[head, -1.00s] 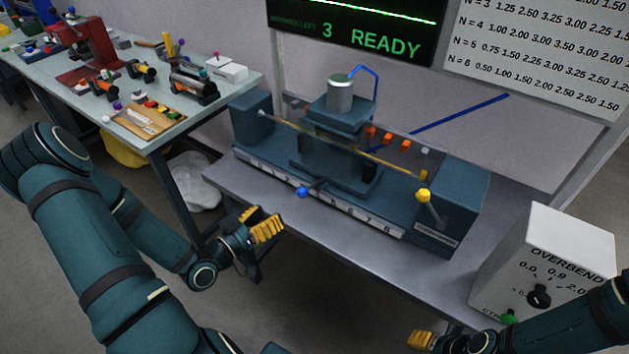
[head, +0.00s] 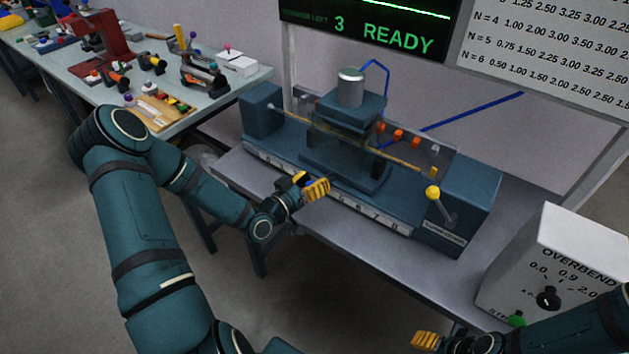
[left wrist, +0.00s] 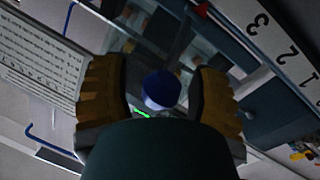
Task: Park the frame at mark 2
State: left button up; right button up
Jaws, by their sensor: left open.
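The frame (head: 345,130) is a dark blue carriage with a grey cylinder on top, standing mid-way along the bench machine. Its handle's blue knob (left wrist: 160,88) sits between my left fingers in the left wrist view, mostly hidden by them in the head view. My left gripper (head: 306,186) is open around the knob. The number strip (head: 375,212) runs along the machine's front; 3, 2 and 1 show in the left wrist view. A red pointer (left wrist: 200,8) there lies beyond the 3, away from the 2. My right gripper (head: 426,341) is low, its jaw state unclear.
A yellow-knobbed lever (head: 433,193) stands at the machine's right end. The white overbend box (head: 555,265) is to the right. A screen (head: 365,25) reads 3 and READY. A tool table (head: 230,90) is at the back left.

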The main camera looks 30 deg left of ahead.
pick_arm(q)
jog(key=shift+w, duration=0.1)
grip_shut()
jog(key=a+b, duration=0.1)
jog(key=a, duration=1)
jog(key=shift+w+a+b, duration=0.15)
jog(key=shift+w+b, duration=0.15)
jog(key=shift+w, duration=0.1)
grip_release()
jog(key=v, duration=1.2)
